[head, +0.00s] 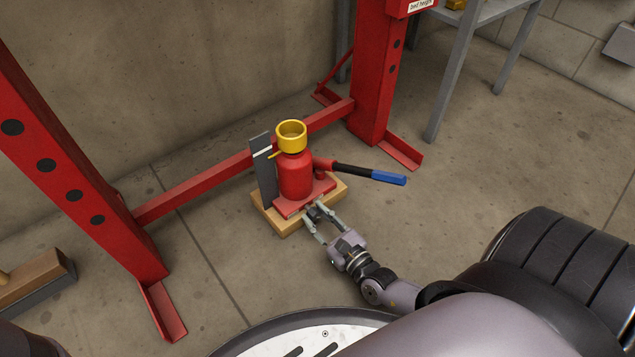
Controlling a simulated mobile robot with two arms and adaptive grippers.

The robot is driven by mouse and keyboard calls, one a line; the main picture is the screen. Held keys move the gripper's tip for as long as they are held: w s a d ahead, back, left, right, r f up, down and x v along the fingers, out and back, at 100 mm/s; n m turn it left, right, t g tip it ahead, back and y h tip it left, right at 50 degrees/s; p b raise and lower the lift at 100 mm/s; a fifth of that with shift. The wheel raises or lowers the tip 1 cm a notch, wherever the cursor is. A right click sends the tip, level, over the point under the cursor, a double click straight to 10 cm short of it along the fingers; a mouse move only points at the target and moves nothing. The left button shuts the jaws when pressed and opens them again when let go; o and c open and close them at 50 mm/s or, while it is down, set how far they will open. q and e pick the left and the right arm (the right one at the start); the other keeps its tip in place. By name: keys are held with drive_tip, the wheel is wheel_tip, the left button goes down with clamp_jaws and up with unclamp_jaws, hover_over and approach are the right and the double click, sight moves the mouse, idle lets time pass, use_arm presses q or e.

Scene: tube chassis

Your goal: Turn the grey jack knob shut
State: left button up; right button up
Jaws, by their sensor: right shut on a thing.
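A red bottle jack (295,177) with a yellow cup on top (291,135) stands upright on a wooden block (337,190). My right gripper (312,217) is low at the front of the jack's red base, its two fingers reaching to a small dark grey part there. The fingers are shut on this part, which I take to be the grey jack knob (314,212); it is mostly hidden between them. The jack's black handle with a blue grip (388,178) sticks out to the right. My left gripper is not in view.
A grey upright plate with a white mark (262,175) stands just left of the jack. A red frame with two posts (372,85) and a low crossbar (200,190) stands behind. A grey table leg (448,85) is at the back right. Floor right of the jack is clear.

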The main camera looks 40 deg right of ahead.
clamp_jaws()
drive_tip(key=shift+m, duration=0.4)
drive_tip(key=m, duration=0.3)
drive_tip(key=shift+m, duration=0.3)
drive_tip(key=m, duration=0.3)
drive_tip(key=shift+m, duration=0.3)
drive_tip(key=m, duration=0.5)
drive_tip(key=shift+d, duration=0.1)
drive_tip(key=m, duration=0.4)
drive_tip(key=shift+m, duration=0.5)
